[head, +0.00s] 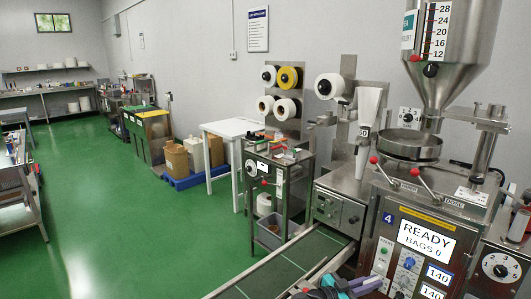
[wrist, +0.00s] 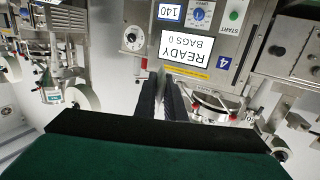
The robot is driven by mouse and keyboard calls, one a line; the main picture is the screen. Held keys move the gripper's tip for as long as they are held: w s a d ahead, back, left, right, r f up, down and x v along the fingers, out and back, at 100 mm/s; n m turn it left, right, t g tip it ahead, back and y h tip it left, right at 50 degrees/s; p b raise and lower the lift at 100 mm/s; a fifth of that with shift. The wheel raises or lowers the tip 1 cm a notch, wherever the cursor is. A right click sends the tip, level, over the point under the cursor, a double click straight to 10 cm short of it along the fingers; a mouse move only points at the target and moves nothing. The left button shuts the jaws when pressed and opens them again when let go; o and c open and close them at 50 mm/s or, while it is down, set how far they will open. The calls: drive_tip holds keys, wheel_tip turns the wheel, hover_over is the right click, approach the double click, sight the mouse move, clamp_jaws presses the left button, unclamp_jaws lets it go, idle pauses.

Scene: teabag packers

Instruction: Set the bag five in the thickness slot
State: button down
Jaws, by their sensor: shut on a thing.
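My gripper (wrist: 161,84) points at the front of the packing machine in the wrist view, its two dark fingers close together. A thin pale edge shows between them, which I take to be bag five (wrist: 160,80); no number on it is readable. In the head view part of my gripper shows at the bottom edge, in front of the machine, and the bag cannot be made out there. I cannot pick out the thickness slot for certain in either view.
The packing machine's screen (head: 427,239) reads READY, BAGS 0. A conveyor belt (head: 290,262) runs at its left. A small steel stand (head: 280,160) with several small items and a white table (head: 232,128) stand beyond. Green floor (head: 120,200) at left is clear.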

drive_tip(key=w+a+r+n+t+y, duration=0.1)
drive_tip(key=w+a+r+n+t, duration=0.1)
drive_tip(key=a, duration=0.6)
drive_tip(key=w+a+r+n+t+y, duration=0.1)
drive_tip(key=w+a+r+t, duration=0.1)
drive_tip(key=a, duration=0.6)
drive_tip(key=shift+a+n+t+y, duration=0.25)
drive_tip(key=shift+n+t+y, duration=0.15)
drive_tip(key=shift+t, duration=0.1)
drive_tip(key=shift+r, duration=0.1)
drive_tip(key=w+d+r, duration=0.5)
drive_tip(key=d, duration=0.5)
drive_tip(key=w+a+r+n+t+y, duration=0.3)
drive_tip(key=w+a+r+n+y, duration=0.2)
drive_tip(key=r, duration=0.3)
drive_tip(key=w+a+r+n+t+y, duration=0.3)
drive_tip(key=w+a+r+n+y, duration=0.2)
drive_tip(key=r+y, duration=0.3)
drive_tip(key=shift+w+r+y, duration=0.3)
drive_tip(key=shift+w+r, duration=0.15)
drive_tip(key=shift+r, duration=0.3)
